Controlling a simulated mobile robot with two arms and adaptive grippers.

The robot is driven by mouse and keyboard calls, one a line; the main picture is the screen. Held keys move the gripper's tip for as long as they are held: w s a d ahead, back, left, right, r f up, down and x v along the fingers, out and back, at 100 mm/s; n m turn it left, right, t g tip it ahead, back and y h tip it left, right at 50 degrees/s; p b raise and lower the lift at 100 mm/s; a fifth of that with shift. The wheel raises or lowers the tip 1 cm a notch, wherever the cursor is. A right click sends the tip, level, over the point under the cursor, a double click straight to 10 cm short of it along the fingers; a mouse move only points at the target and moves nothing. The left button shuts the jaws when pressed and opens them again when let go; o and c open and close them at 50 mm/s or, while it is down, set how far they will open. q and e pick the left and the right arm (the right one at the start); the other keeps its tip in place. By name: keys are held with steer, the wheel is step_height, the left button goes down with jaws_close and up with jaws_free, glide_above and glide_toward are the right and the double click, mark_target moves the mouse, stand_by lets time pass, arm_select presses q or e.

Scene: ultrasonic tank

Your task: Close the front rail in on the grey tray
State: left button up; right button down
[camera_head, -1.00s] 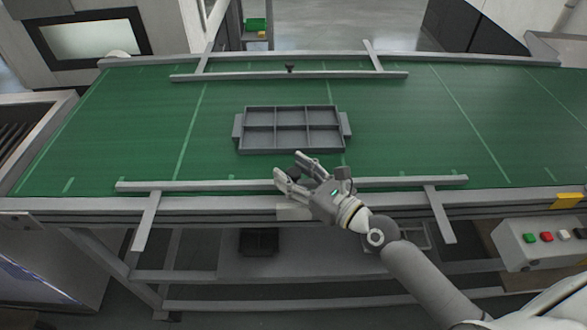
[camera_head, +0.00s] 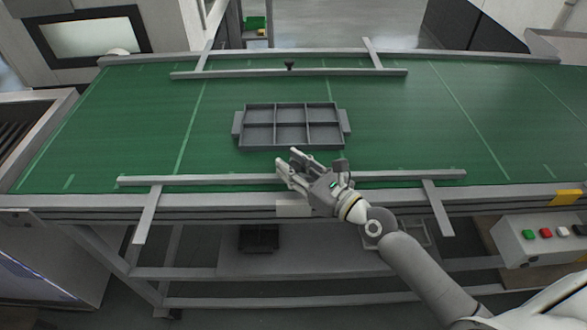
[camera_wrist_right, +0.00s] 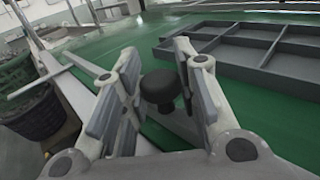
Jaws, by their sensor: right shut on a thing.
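The grey tray (camera_head: 290,148), a shallow box with several compartments and side handles, lies on the green belt. The front rail (camera_head: 210,181) is a long grey bar along the belt's near side, on two support arms. A strip of bare belt lies between rail and tray. My right gripper (camera_head: 284,164) is at the middle of the front rail. In the right wrist view its fingers (camera_wrist_right: 157,90) are closed around a black knob (camera_wrist_right: 160,87) on the rail; the tray (camera_wrist_right: 245,50) shows beyond, apart from the fingers. My left gripper is not in view.
The back rail (camera_head: 240,75), with a black knob (camera_head: 291,66), runs along the belt's far side, apart from the tray. The green belt (camera_head: 420,120) is clear on both sides of the tray. A button box (camera_head: 545,245) hangs at the front right.

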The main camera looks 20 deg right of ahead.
steer(key=w, duration=0.3)
steer(key=w+d+b, duration=0.1)
steer(key=w, duration=0.1)
steer(key=w+d, duration=0.1)
steer(key=w, duration=0.2)
steer(key=shift+w+d+f+b, duration=0.1)
steer(key=shift+w+d+b, duration=0.15)
steer(key=shift+w+b, duration=0.1)
steer(key=c, duration=1.1)
jaws_free()
steer(key=shift+s, duration=0.1)
steer(key=v, duration=1.2)
